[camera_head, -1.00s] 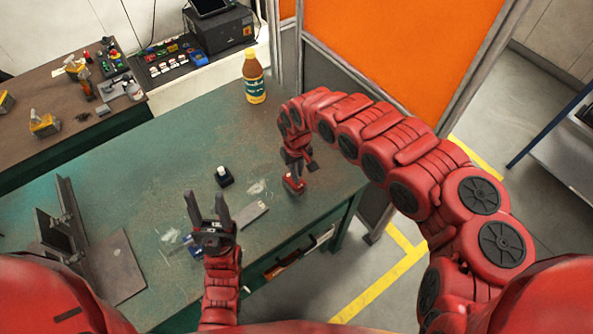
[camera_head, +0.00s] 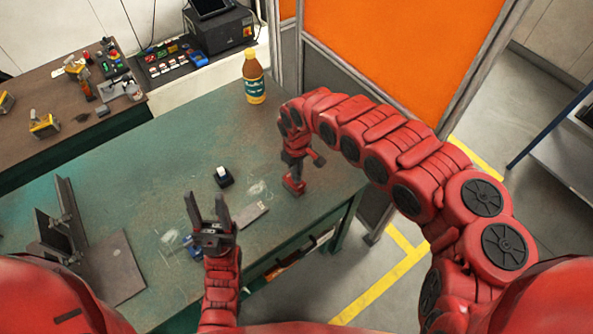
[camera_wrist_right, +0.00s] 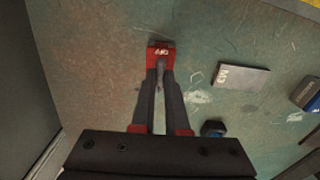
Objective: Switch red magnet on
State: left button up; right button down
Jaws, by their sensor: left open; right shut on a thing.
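The red magnet (camera_head: 293,186) is a small red block standing on the green table near its right edge. It also shows in the right wrist view (camera_wrist_right: 160,52), at the fingertips. My right gripper (camera_head: 295,168) reaches down to it from above. In the right wrist view its two dark fingers (camera_wrist_right: 161,78) are closed on a grey lever-like part at the magnet's near side; the fingers partly hide this part. I cannot tell the switch position. My left gripper (camera_head: 208,212) is open and empty over the table, left of the magnet.
A grey plate (camera_head: 253,214) lies left of the magnet, with a black block with a white top (camera_head: 223,178) beyond it. A blue object (camera_head: 190,241) is partly behind my left gripper. A bottle (camera_head: 254,78) stands at the back; steel angle pieces (camera_head: 68,218) stand at left.

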jog(key=c, duration=0.9)
grip_release()
notch_tip(320, 180, up, 17)
jog(key=p, duration=0.5)
jog(key=shift+r+p, duration=0.2)
jog(key=shift+p, duration=0.15)
